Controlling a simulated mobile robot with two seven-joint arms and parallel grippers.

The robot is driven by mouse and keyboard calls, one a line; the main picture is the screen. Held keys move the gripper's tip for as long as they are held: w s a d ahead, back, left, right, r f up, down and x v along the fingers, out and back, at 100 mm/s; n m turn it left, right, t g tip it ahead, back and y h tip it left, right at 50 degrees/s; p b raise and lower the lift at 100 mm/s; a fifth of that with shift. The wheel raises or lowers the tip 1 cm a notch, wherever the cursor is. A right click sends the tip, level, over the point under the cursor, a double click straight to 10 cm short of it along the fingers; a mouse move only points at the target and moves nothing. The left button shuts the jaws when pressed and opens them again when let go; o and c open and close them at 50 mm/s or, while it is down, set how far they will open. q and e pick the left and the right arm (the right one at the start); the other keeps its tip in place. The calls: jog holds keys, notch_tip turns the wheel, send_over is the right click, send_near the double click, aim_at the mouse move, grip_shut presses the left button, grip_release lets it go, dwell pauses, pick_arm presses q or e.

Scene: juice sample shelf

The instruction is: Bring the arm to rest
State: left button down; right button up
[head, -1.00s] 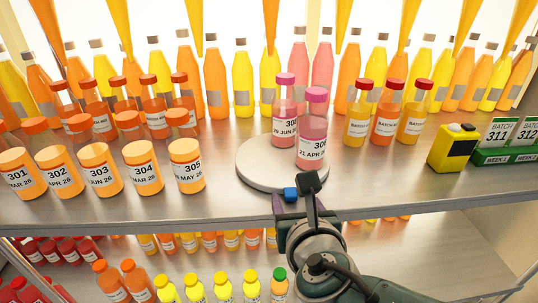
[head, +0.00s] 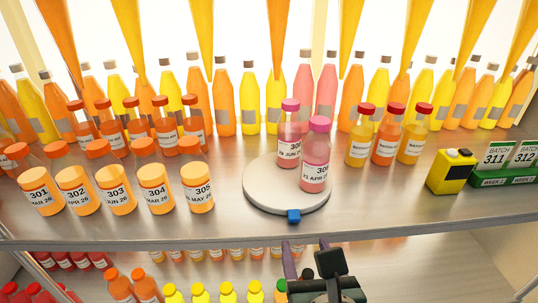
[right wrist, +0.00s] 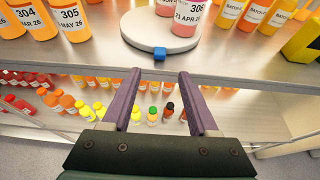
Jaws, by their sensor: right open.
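My right gripper (head: 306,250) is in front of the upper shelf's front edge, below the round turntable. In the right wrist view its two purple fingers (right wrist: 160,100) are apart with nothing between them. The grey-white turntable (head: 262,195) sits on the shelf, with a blue tab (head: 294,216) at its front rim. Two pink sample bottles stand on it: a rear one (head: 289,130) and a front one (head: 315,165) whose label partly shows 306. The gripper touches neither the tab nor the bottles. My left gripper is not in view.
Orange sample jars (head: 117,197) labelled 301 to 305 stand at the left of the shelf. Three red-capped bottles (head: 386,140), a yellow device (head: 450,171) and green batch signs (head: 505,165) stand at the right. A lower shelf holds several juice bottles (right wrist: 110,112). Free room lies before the upper shelf edge.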

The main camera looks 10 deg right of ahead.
jog(key=s+d+r+m+g+h+p, duration=0.2)
jog(key=s+d+r+m+g+p, duration=0.25)
jog(key=m, duration=0.65)
jog(key=s+d+r+m+g+h+p, duration=0.25)
jog(key=s+d+r+m, duration=0.35)
jog(key=m, duration=0.5)
jog(key=s+a+r+m+g+y+p, duration=0.2)
jog(key=s+r+m+y+p, duration=0.2)
jog(key=s+r+m, duration=0.5)
jog(key=shift+s+a+m+g+y, duration=0.15)
jog(key=shift+s+m+g+y, duration=0.25)
jog(key=shift+s+m+y, duration=0.45)
jog(key=shift+w, duration=0.15)
